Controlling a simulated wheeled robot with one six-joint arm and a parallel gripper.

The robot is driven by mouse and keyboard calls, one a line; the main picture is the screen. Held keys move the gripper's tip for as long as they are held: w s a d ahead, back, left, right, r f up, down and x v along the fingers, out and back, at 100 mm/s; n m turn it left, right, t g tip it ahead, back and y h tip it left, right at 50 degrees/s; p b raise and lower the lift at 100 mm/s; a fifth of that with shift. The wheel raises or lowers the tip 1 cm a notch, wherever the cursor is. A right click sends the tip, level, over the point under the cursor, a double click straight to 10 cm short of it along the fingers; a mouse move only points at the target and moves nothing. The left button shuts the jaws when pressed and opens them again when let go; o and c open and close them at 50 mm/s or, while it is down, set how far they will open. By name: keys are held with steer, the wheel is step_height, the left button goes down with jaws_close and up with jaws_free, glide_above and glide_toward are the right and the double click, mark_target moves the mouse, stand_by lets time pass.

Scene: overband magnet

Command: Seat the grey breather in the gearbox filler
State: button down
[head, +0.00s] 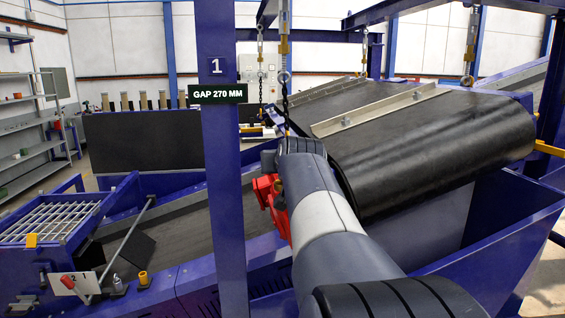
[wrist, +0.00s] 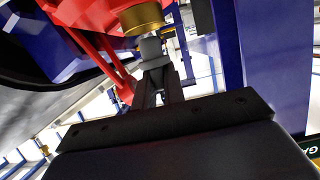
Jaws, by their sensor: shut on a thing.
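In the wrist view my gripper (wrist: 157,76) is shut on the grey breather (wrist: 151,48), a small grey piece held between the fingertips. The brass-coloured gearbox filler (wrist: 142,17) is just beyond the breather, at the top edge of the picture. The breather's far end meets or nearly meets the brass piece; I cannot tell whether it is inside it. The red gearbox (wrist: 88,14) is at the upper left of the wrist view. It also shows in the head view (head: 279,222), partly hidden behind my arm. The head view does not clearly show the gripper, breather or filler.
A blue post (head: 222,165) with a "GAP 270 MM" sign (head: 217,94) stands left of my arm. The large black belt (head: 435,135) of the magnet is close on the right. Chains (head: 285,70) hang above. A blue post (wrist: 265,60) is on the right in the wrist view.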

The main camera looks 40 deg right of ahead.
steer(key=shift+f+b, duration=0.95)
steer(key=shift+f, duration=0.2)
steer(key=c, duration=1.4)
jaws_free()
steer(key=b+v, duration=0.2)
steer(key=v, duration=0.9)
steer(key=shift+w, duration=0.1)
steer(key=p+x, duration=0.2)
steer(key=x, duration=0.8)
steer(key=shift+w+d, duration=0.1)
steer(key=shift+w, duration=0.1)
steer(key=shift+w+d+r+p, duration=0.1)
steer(key=shift+w+d+p, duration=0.1)
steer(key=shift+p, duration=0.1)
steer(key=shift+s+a+r, duration=0.1)
steer(key=shift+r, duration=0.2)
